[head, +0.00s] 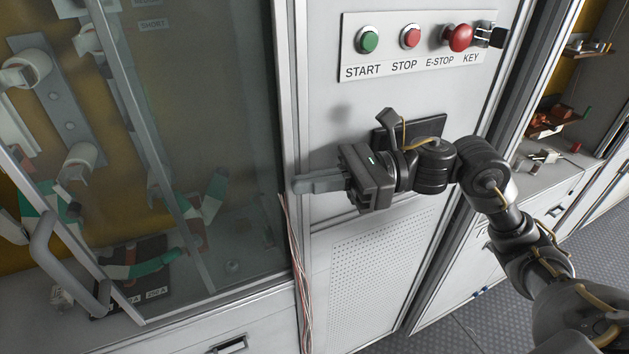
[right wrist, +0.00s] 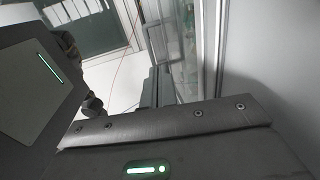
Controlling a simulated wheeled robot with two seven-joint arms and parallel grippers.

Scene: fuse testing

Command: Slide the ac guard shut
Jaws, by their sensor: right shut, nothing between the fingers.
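The ac guard is a grey-framed clear panel (head: 112,62) over the bay at the left of the head view. A grey D-shaped handle (head: 46,238) stands on a slanted frame member at lower left. Large fuses and green-banded parts show behind the glass. I cannot tell exactly how far the guard covers the bay. My right gripper (head: 320,183) is shut and empty, pointing left in front of the white panel, near the upright post at the bay's right side. It is well apart from the handle. In the right wrist view, the gripper body fills the foreground. My left gripper is not in view.
A control plate (head: 420,48) with START, STOP, E-STOP and KEY sits above my right gripper. Thin red and white wires (head: 298,255) hang along the post. A perforated panel (head: 365,275) lies below. Shelves with small parts stand at right; dark floor (head: 595,235) is clear.

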